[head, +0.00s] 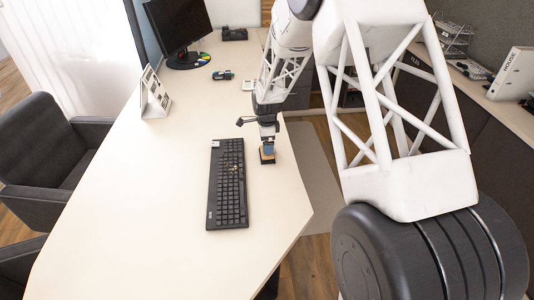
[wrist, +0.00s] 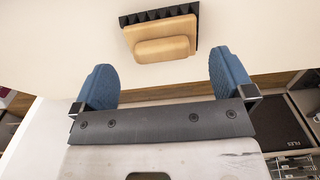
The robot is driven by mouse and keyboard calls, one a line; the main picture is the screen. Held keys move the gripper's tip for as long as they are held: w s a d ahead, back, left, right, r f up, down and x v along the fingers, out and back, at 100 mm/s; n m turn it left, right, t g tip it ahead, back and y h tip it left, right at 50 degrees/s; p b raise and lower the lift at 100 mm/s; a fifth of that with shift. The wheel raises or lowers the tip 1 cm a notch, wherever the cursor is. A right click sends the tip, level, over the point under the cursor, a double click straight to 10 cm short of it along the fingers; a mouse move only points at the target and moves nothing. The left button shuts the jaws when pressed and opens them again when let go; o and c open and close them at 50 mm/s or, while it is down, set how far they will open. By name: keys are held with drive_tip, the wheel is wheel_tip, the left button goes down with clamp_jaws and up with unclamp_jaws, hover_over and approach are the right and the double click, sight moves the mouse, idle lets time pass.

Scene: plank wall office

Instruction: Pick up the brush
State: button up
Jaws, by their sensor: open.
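The brush (wrist: 163,38) shows in the wrist view as a tan wooden block with a raised grip and a dark, ridged edge. It lies on the pale desk, ahead of my gripper (wrist: 164,84) and centred between its two blue fingertips. The fingers are open and apart, with nothing between them. In the head view my gripper (head: 268,150) is low over the desk, right of the keyboard. Only a small part of the brush (head: 267,161) shows there under the fingers, and the rest is hidden.
A black keyboard (head: 228,185) with small brown bits on it lies just left of my gripper. A desk calendar (head: 154,95), a monitor (head: 181,26) and a toy car (head: 223,75) stand farther back. The desk's right edge is close to the brush. The desk left of the keyboard is clear.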

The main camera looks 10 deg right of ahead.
drive_tip(key=shift+f, duration=0.35)
drive_tip(key=shift+f, duration=0.1)
drive_tip(key=shift+w+f, duration=0.1)
drive_tip(key=shift+f, duration=2.4)
drive_tip(key=shift+c, duration=0.2)
drive_tip(key=c, duration=0.8)
drive_tip(key=shift+o, duration=0.2)
drive_tip(key=shift+r, duration=0.1)
